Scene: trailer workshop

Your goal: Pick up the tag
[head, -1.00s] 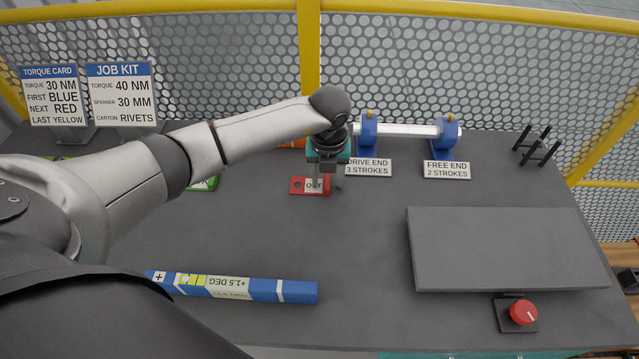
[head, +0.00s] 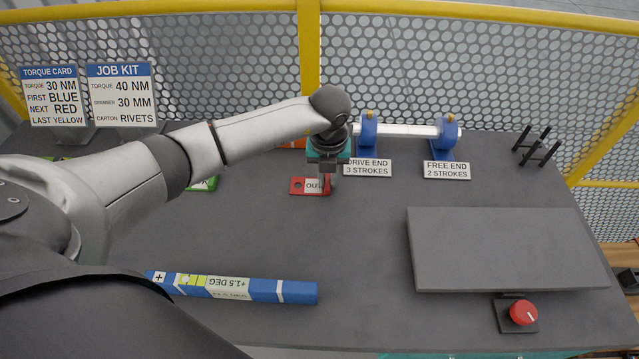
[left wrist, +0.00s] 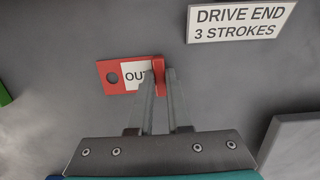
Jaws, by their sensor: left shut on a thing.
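The red tag (head: 297,186) lies on the dark grey bench, left of centre. It has a white label with black letters reading "OUT", partly covered by a finger, and a hole at its left end. It also shows in the left wrist view (left wrist: 113,78), where its right end has a raised red part. My left gripper (head: 325,184) reaches down over the tag's right end. In the left wrist view its fingers (left wrist: 160,75) are shut on that raised red part. I cannot see any gap between the tag and the bench. My right gripper is not in view.
A blue level (head: 265,289) lies at the front left. A shaft on two blue stands (head: 443,140) sits behind, with a "DRIVE END" sign (head: 367,168) close right of the gripper. A raised grey plate (head: 505,248) and red button (head: 522,312) are at right. The middle front is clear.

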